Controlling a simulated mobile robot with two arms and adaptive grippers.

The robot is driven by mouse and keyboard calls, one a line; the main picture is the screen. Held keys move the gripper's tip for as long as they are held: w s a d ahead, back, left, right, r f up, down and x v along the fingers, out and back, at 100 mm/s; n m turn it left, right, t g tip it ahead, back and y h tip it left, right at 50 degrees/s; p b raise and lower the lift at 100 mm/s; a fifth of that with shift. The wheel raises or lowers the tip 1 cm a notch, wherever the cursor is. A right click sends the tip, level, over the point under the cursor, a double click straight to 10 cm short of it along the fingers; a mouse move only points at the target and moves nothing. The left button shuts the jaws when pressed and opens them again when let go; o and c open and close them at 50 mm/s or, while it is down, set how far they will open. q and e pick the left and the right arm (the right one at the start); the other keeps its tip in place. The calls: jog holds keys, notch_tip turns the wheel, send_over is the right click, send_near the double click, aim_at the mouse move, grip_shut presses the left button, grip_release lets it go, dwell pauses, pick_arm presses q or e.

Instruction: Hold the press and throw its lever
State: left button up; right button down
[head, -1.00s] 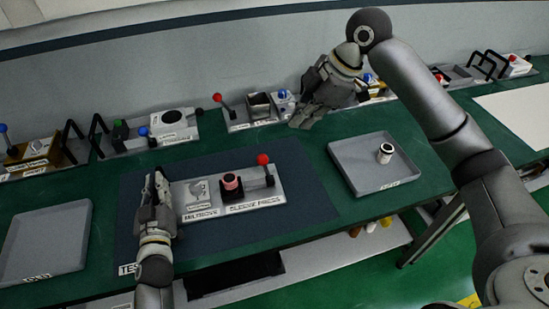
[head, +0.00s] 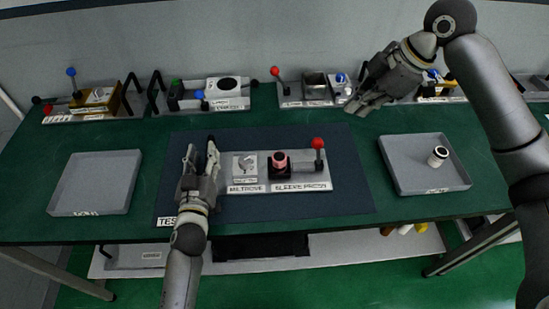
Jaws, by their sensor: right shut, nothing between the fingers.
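The sleeve press (head: 281,171) is a black block with a pink ring-shaped part on top. It sits on the right half of a light grey labelled plate (head: 252,184) on the dark mat. Its lever (head: 318,145) stands upright at the right end with a red ball on top. My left gripper (head: 201,150) is just left of the plate, fingers apart and empty, pointing away from me. My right gripper (head: 356,108) is shut and empty, above the table's rear part, behind and right of the red ball.
A grey tray (head: 428,184) at right holds a small white-and-black cylinder (head: 438,157). An empty grey tray (head: 68,200) is at left. Several devices with levers line the back, including a red-ball one (head: 276,72). The mat (head: 345,190) right of the press is clear.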

pick_arm(q)
jog(key=s, duration=1)
jog(key=shift+a, duration=0.2)
